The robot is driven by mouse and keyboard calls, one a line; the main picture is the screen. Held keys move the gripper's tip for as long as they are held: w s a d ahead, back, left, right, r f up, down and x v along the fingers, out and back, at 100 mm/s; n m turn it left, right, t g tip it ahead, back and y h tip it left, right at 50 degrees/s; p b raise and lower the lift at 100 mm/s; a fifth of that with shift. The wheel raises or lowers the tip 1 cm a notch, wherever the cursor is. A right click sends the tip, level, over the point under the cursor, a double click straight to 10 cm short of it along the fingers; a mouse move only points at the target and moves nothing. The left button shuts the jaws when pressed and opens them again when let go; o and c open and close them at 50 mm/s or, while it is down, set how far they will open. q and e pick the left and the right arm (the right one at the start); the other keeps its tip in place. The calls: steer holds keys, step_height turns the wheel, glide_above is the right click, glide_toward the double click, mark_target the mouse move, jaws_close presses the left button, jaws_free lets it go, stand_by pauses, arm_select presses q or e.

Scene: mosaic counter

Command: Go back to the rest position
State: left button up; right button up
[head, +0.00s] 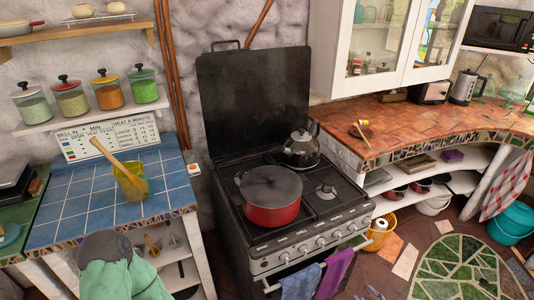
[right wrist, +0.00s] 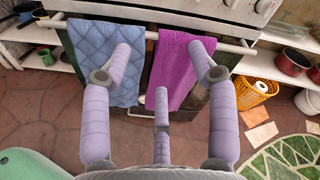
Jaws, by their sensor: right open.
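My right gripper (right wrist: 162,60) shows in the right wrist view with its pale lilac fingers spread apart. It is open, and nothing is between the fingers. It faces the front of the stove, where a blue towel (right wrist: 92,50) and a purple towel (right wrist: 182,72) hang on a rail. The fingers overlap parts of both towels in that view, and I cannot tell how far away the towels are.
The stove (head: 310,240) carries a red pot (head: 271,205) and a kettle (head: 301,150). A blue-tiled counter (head: 75,205) with a yellow-green cup (head: 131,184) stands left. A terracotta-tiled counter (head: 415,115) is right. An orange basket (head: 381,232) sits on the floor beside the stove.

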steer(key=a+f+n+g+h, duration=0.1)
steer(key=a+f+n+g, duration=0.3)
steer(key=a, duration=0.4)
steer(key=a+f+n+g+h, duration=0.1)
steer(key=a+f+n+g, duration=0.2)
steer(key=a+n, duration=0.35)
steer(key=s+a+n+g, duration=0.7)
steer(key=s+a+n, duration=0.3)
steer(key=s, duration=0.6)
steer(key=shift+s+a+f+g+h, duration=0.15)
steer(key=shift+a+f+g+h, duration=0.25)
steer(key=shift+a, duration=0.55)
